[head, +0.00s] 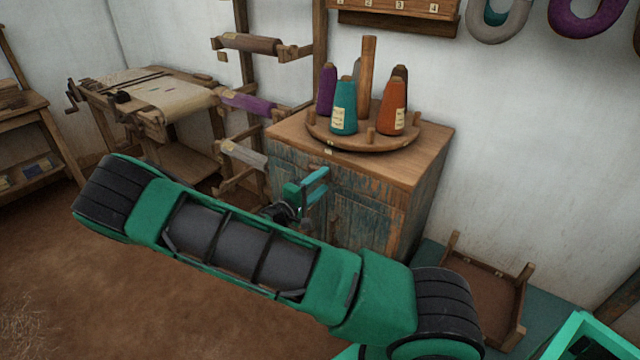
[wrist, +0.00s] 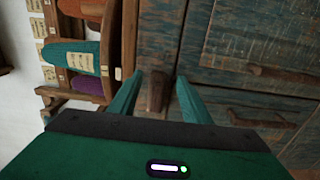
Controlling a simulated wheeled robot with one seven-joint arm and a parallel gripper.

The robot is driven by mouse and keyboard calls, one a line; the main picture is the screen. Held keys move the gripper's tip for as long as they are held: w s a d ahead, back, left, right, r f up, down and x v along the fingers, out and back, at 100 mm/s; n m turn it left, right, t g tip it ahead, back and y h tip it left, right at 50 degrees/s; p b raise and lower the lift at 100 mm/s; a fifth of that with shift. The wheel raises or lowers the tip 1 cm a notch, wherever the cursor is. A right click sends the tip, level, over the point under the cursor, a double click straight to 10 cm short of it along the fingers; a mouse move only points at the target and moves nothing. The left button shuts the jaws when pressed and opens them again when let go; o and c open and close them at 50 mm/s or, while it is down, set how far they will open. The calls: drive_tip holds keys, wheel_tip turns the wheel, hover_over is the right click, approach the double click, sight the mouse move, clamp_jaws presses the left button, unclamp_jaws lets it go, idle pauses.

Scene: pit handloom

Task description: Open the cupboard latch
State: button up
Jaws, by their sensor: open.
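The cupboard (head: 345,190) is a low cabinet with worn blue paint and a brown wooden top, against the white wall. Its front fills the right of the wrist view (wrist: 235,60). A small brown wooden block, apparently the latch (wrist: 155,93), stands out from the front near the top edge. My gripper (head: 319,184) is at the cupboard front, under the top's edge. In the wrist view its two teal fingers (wrist: 158,78) are open, one on each side of the block. I cannot tell whether they touch it. The latch is hard to make out in the head view, near my fingers.
A round wooden stand (head: 365,138) with several thread cones sits on the cupboard top. A wooden rack (head: 245,155) with rolls stands close on the left. A low wooden tray-like frame (head: 485,290) lies at the right. Brown floor is free at front left.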

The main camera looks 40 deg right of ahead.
drive_tip(key=v, duration=0.9)
drive_tip(key=shift+s+a, duration=0.15)
drive_tip(key=shift+a, duration=0.1)
drive_tip(key=shift+d, duration=0.1)
drive_tip(key=s+d+r+m+g+y, duration=0.2)
drive_tip(key=s+d+m+g+y, duration=0.65)
drive_tip(key=s, duration=0.55)
drive_tip(key=s+a+r+m+t+y, duration=0.1)
drive_tip(key=s+a+r+y, duration=0.1)
drive_tip(key=s+r+y, duration=0.2)
drive_tip(key=s+a+r+t+y, duration=0.1)
drive_tip(key=s+r+y, duration=0.3)
drive_tip(key=s+r, duration=0.4)
drive_tip(key=s+a, duration=0.1)
drive_tip(key=s, duration=0.4)
drive_tip(key=shift+s+r+m+y, duration=0.15)
drive_tip(key=shift+r+m+y, duration=0.1)
drive_tip(key=shift+m+y, duration=0.1)
